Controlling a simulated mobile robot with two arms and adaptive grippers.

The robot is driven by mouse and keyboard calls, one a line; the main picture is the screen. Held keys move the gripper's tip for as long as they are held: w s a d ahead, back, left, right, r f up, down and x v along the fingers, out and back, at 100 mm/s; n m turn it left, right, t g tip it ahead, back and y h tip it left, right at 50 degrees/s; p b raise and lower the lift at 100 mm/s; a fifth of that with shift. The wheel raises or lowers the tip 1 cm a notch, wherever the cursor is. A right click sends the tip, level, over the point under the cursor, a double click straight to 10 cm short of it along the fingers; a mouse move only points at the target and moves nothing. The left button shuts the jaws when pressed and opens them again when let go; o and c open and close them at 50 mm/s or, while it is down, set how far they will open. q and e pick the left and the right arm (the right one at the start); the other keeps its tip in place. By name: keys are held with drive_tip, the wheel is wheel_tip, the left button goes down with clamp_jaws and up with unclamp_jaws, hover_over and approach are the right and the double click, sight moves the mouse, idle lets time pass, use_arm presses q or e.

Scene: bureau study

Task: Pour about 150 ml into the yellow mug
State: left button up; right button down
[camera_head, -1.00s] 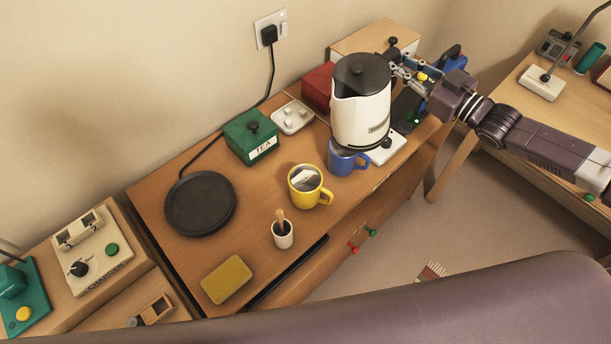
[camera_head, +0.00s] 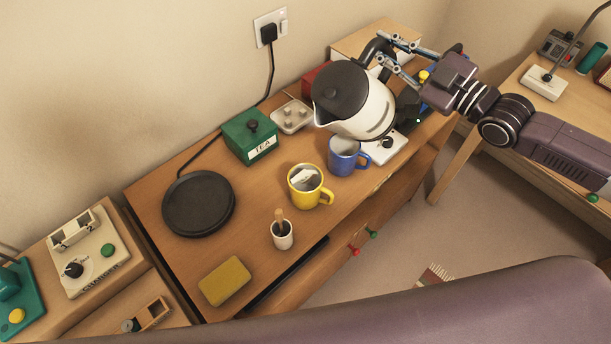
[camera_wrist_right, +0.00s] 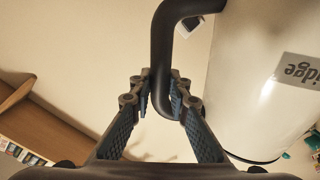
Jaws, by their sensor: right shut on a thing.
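The white kettle (camera_head: 362,108) with a black lid is in the air above the desk, tilted with its spout down to the left. My right gripper (camera_head: 385,55) is shut on its black handle, which also shows between the fingers in the right wrist view (camera_wrist_right: 165,75). The yellow mug (camera_head: 305,190) stands upright on the desk, left of and nearer than the spout, with a white thing like a tea bag tag in it. The spout is apart from the mug, and no liquid stream shows. My left gripper is not in view.
A blue mug (camera_head: 343,158) stands below the kettle, right of the yellow mug. A green tea box (camera_head: 249,135), black round kettle base (camera_head: 198,204), small white pot (camera_head: 282,237) and yellow sponge (camera_head: 226,281) surround the yellow mug.

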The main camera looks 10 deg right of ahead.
sight(358, 65)
drive_tip(key=shift+s+a+r+n+p, duration=0.45)
drive_tip(key=shift+a+r+n+p, duration=0.35)
drive_tip(key=shift+p, duration=0.15)
drive_tip(key=a+n+p, duration=0.1)
drive_tip(key=s+n+p, duration=0.1)
drive_tip(key=p, duration=0.1)
drive_tip(key=shift+s+a+r+p, duration=0.2)
drive_tip(key=shift+a+r+p, duration=0.1)
drive_tip(key=shift+a, duration=0.1)
drive_tip(key=shift+s+a+f+n+p, duration=0.5)
drive_tip(key=shift+s+a+n+p, duration=0.15)
drive_tip(key=shift+a+n+p, duration=0.3)
drive_tip(key=shift+s+a+f+n, duration=0.2)
drive_tip(key=shift+s+a+n, duration=0.1)
drive_tip(key=shift+n, duration=0.15)
drive_tip(key=shift+s+a+f+p, duration=0.15)
drive_tip(key=shift+a+p, duration=0.25)
drive_tip(key=shift+p, duration=0.5)
drive_tip(key=shift+s+a+f+n, duration=0.1)
drive_tip(key=shift+s+f+n, duration=0.1)
drive_tip(key=shift+n, duration=0.1)
drive_tip(key=shift+w, duration=0.15)
drive_tip(key=shift+p, duration=0.4)
